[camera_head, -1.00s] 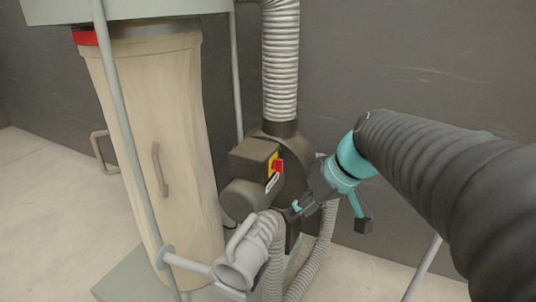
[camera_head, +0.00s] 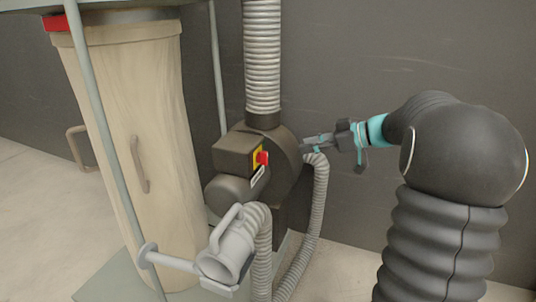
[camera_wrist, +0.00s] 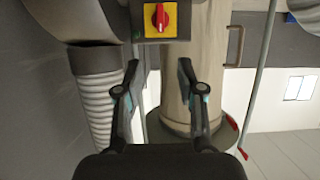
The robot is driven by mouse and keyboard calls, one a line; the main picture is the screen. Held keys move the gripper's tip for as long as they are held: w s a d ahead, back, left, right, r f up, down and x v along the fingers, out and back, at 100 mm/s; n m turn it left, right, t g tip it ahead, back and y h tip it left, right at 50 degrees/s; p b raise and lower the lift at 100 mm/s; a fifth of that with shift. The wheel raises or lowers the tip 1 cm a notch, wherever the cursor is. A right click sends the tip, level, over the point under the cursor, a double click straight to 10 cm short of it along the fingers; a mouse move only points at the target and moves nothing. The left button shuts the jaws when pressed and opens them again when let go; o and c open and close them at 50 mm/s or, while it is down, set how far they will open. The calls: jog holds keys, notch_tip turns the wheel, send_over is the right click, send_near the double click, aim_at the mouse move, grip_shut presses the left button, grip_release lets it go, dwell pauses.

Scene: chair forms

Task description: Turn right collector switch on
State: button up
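The collector switch is a red rotary knob (camera_head: 263,158) on a yellow plate (camera_head: 256,163), on the side of a dark motor box (camera_head: 234,150). The knob (camera_wrist: 160,16) also shows in the wrist view at the top centre, with its grip bar pointing up and down. My gripper (camera_head: 306,146) is to the right of the knob, beside the round blower housing. In the wrist view my gripper (camera_wrist: 159,72) has its two fingers apart with nothing between them. The knob appears beyond the fingertips, apart from them.
A tall beige filter bag (camera_head: 130,130) hangs at the left behind a grey post (camera_head: 100,130). A ribbed duct (camera_head: 262,60) rises above the blower. Grey hoses (camera_head: 318,200) and a grey nozzle (camera_head: 225,250) are below. The wall stands behind.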

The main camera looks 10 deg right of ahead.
aim_at(267, 153)
jog(key=x, duration=1.3)
jog(key=shift+a+f, duration=0.1)
jog(key=shift+a, duration=0.05)
grip_shut()
